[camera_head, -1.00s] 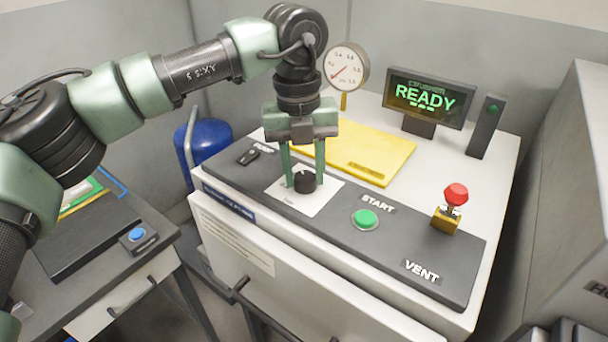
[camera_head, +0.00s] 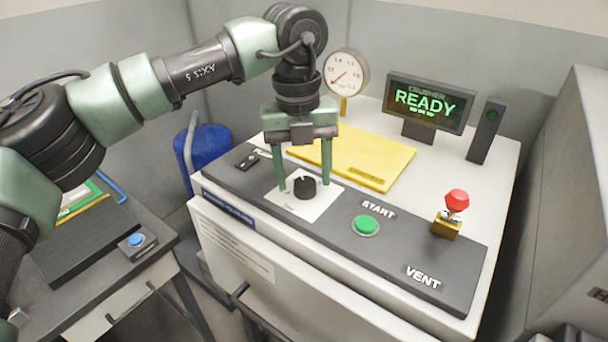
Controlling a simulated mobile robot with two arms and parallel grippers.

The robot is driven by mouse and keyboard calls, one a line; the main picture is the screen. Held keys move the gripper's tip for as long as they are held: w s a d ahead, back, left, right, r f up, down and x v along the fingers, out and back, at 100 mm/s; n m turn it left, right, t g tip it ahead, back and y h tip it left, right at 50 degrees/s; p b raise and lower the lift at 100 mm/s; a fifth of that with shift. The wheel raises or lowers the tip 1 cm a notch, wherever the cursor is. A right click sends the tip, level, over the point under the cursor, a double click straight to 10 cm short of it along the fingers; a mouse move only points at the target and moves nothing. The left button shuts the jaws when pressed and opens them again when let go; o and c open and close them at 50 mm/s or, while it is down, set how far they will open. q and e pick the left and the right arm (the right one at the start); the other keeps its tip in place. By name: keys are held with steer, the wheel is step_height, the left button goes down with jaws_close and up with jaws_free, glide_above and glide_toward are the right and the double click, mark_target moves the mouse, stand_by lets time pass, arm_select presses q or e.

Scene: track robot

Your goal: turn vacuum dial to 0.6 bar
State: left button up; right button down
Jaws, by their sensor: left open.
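The vacuum dial is a black round knob (camera_head: 304,187) on a white square plate (camera_head: 318,207) on the dark control panel. My left gripper (camera_head: 303,184) points down over it, open, with one finger on each side of the knob. I cannot tell whether the fingers touch it. A round white gauge (camera_head: 346,72) stands behind on a yellow stem, its red needle pointing to the lower left; its numbers are too small to read surely. My right gripper is not in view.
The panel also holds a green START button (camera_head: 366,225), a VENT label (camera_head: 423,277), a red button on a yellow block (camera_head: 447,223) and a small black switch (camera_head: 247,158). A yellow plate (camera_head: 375,157) lies behind. A screen (camera_head: 427,103) reads READY. A blue tank (camera_head: 208,145) stands left.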

mark_target(301, 182)
arm_select(q)
step_height(301, 182, up, 7)
steer(key=shift+a+r+b, duration=0.1)
steer(key=shift+a+b, duration=0.05)
steer(key=shift+b, duration=0.2)
